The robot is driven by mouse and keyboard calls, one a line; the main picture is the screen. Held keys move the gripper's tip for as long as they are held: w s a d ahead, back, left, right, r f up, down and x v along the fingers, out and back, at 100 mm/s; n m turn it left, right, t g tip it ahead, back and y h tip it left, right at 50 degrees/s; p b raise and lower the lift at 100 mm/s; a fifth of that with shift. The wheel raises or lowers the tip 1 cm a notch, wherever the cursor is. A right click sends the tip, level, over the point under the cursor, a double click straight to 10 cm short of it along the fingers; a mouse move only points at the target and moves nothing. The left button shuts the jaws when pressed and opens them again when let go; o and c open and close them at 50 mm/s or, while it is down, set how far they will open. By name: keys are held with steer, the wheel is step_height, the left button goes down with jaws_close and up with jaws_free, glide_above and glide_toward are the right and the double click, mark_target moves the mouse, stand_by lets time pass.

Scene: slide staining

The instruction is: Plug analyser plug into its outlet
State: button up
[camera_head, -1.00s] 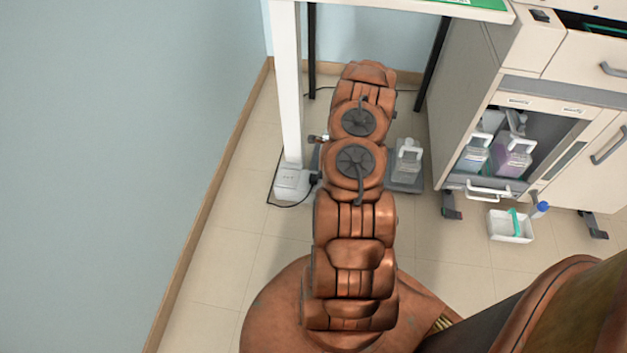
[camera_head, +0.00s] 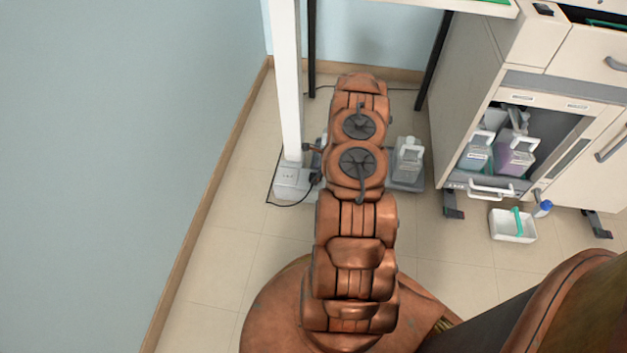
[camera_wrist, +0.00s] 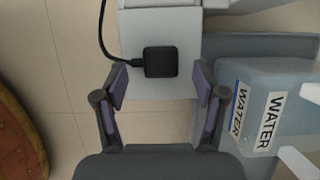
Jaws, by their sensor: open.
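The black analyser plug (camera_wrist: 160,62) shows in the wrist view as a small dark block over the pale outlet box (camera_wrist: 130,85). Its cord runs up and to the left. My gripper (camera_wrist: 160,86) is open, with one finger on each side of the plug and visible gaps to both. I cannot tell whether the plug is seated in a socket. In the head view the white outlet box (camera_head: 290,177) stands on the floor by the white table leg, with a black cord around its left side. My arm hides most of the gripper there.
A clear bottle labelled WATER (camera_wrist: 270,110) stands in a grey tray close to the right finger; it also shows in the head view (camera_head: 408,165). A white table leg (camera_head: 287,80) rises behind the box. A cabinet (camera_head: 470,80) and small white tray (camera_head: 513,235) are right.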

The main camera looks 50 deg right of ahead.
steer(key=shift+x, duration=1.05)
steer(key=c, duration=1.2)
